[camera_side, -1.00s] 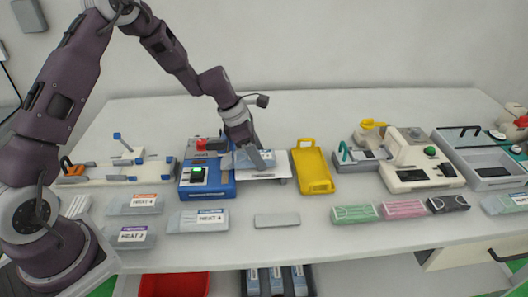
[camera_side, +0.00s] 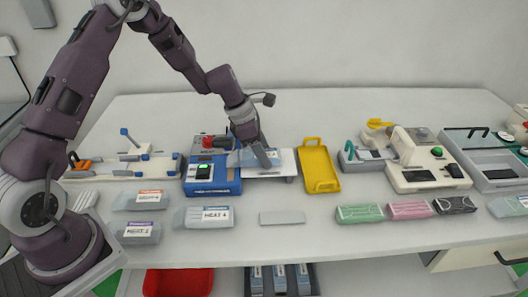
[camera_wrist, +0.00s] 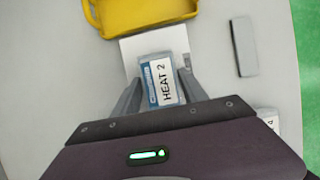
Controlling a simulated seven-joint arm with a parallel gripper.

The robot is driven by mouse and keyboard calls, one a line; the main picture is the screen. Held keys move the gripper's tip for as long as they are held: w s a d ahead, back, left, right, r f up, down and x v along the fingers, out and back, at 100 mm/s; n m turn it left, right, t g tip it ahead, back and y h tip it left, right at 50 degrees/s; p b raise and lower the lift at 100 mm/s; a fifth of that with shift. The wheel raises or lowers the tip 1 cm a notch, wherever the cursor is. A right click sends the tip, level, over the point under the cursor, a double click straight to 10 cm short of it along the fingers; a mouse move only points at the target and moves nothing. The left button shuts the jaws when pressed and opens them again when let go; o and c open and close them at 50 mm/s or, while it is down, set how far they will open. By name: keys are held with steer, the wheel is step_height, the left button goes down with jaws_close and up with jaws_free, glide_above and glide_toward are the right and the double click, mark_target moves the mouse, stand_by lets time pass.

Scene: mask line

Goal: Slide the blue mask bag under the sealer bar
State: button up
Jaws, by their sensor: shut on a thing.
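The blue mask bag (camera_wrist: 153,70), with a white label reading HEAT 2, lies between the fingers of my gripper (camera_wrist: 159,82) in the wrist view. In the side view my gripper (camera_side: 267,160) points down over a white platform (camera_side: 284,168), shut on the bag (camera_side: 247,158). The blue sealer (camera_side: 212,182) with its dark top and a red part stands directly left of the platform. The bag's left end is close to the sealer. My gripper partly covers the bag, and I cannot tell whether any of it is under the bar.
A yellow tray (camera_side: 319,168) stands right of the platform. A flat grey block (camera_side: 282,218) lies in front. Other labelled bags, including HEAT 4 (camera_side: 204,217), lie front left. A white fixture with blue handles (camera_side: 128,165) is left of the sealer. Table is clear around the grey block.

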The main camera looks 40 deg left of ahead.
steer(key=shift+f, duration=0.1)
steer(key=o, duration=1.4)
steer(key=shift+r, duration=1.05)
step_height(320, 180, up, 6)
steer(key=shift+f, duration=0.15)
